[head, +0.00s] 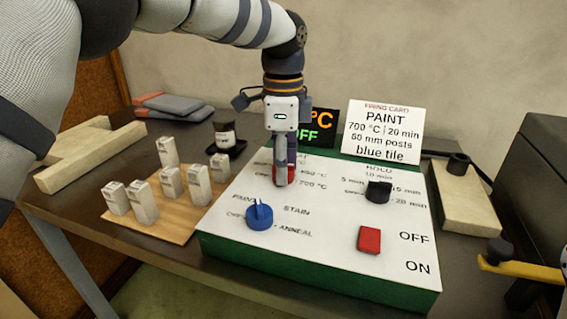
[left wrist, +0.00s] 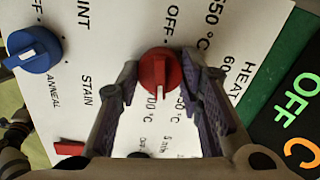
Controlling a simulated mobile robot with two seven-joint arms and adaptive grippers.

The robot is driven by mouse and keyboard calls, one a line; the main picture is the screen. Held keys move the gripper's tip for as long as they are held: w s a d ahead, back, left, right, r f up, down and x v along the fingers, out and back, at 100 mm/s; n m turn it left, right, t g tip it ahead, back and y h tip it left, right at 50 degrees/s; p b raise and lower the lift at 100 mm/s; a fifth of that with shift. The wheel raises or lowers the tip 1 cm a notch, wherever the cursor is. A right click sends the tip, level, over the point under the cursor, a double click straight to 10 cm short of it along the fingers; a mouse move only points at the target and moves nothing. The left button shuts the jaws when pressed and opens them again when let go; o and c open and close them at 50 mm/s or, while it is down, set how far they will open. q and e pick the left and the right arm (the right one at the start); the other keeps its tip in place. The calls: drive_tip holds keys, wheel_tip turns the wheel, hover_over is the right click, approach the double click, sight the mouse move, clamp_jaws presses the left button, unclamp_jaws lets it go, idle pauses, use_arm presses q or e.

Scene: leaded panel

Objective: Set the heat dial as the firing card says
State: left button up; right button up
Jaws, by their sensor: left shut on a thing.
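The firing card (head: 383,132) stands at the back of the control panel (head: 330,235) and reads PAINT, 700 °C, 20 min, 60 mm posts, blue tile. My left gripper (head: 281,182) points down over the red heat dial (head: 291,174), which it mostly hides in the head view. In the left wrist view, the red dial (left wrist: 160,76) sits between the fingers of my left gripper (left wrist: 160,70), which is shut on it. Its white mark points down the picture, toward partly hidden labels ending "00 °C" and "50 °C"; I cannot tell which exactly.
A blue dial (head: 260,215), a black hold dial (head: 378,191) and a red switch (head: 369,240) are also on the panel. The display (head: 318,126) shows OFF in green. Several pale posts stand on a wooden board (head: 150,222) at left. A yellow bar (head: 520,268) is at right.

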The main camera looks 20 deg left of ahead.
use_arm(q)
drive_tip(key=shift+m, duration=1.1)
drive_tip(key=o, duration=1.2)
drive_tip(key=shift+c, duration=0.2)
wheel_tip(320, 180, up, 12)
